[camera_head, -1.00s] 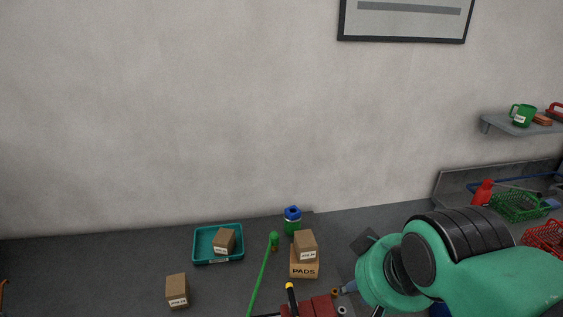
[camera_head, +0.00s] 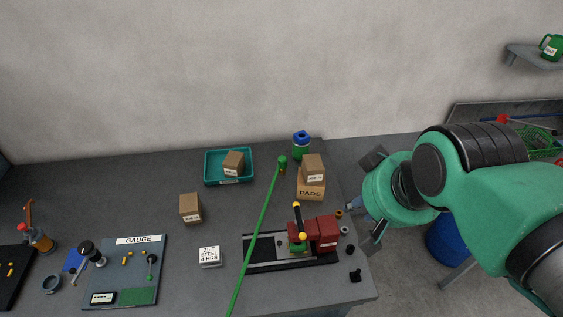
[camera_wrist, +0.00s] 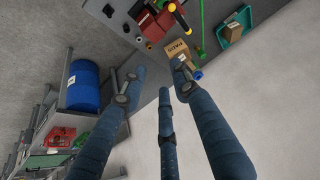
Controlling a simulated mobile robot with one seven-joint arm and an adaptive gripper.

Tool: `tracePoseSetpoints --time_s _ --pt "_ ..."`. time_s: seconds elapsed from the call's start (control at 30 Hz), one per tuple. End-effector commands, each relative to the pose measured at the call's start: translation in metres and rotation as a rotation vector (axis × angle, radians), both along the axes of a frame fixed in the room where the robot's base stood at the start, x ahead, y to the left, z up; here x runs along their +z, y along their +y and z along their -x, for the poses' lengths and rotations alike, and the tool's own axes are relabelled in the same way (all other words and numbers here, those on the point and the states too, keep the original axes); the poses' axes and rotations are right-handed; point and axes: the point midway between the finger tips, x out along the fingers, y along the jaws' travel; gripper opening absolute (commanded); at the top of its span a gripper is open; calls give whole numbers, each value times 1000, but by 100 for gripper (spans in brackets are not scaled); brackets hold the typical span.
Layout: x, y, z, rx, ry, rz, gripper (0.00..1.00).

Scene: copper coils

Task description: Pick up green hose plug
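A long green hose (camera_head: 256,235) runs up across the bench in the head view. It ends in a green plug-like knob (camera_head: 282,161) with a brass-coloured tip, beside the stacked boxes. I take this for the green hose plug. In the wrist view the hose (camera_wrist: 201,22) shows near the top, and its end (camera_wrist: 201,52) is small, beside the PADS box. My gripper (camera_head: 357,225) hangs off the right end of the bench, well apart from the hose. In the wrist view my gripper (camera_wrist: 157,82) has its fingers spread, with nothing between them.
A small box sits on the PADS box (camera_head: 311,188), with a blue-topped green bottle (camera_head: 301,148) behind. A red vise (camera_head: 322,232) with a yellow-tipped handle stands nearby. A teal tray (camera_head: 209,176) holds a box. A blue barrel (camera_head: 443,240) stands at right.

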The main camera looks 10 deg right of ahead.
Motion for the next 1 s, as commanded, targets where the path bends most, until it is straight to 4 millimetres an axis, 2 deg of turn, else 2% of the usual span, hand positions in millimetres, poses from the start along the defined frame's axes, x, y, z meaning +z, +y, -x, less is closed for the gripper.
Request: tracePoseSetpoints --time_s 0.37,0.4,0.5,0.53,0.87,1.0 --pt "0 0 0 0 0 0 30" --pt "0 0 0 0 0 0 32" --pt "0 0 0 0 0 0 52" --pt "0 0 0 0 0 0 54" --pt "1 0 -1 1 1 0 54" --pt "5 0 -8 5 7 1 54"
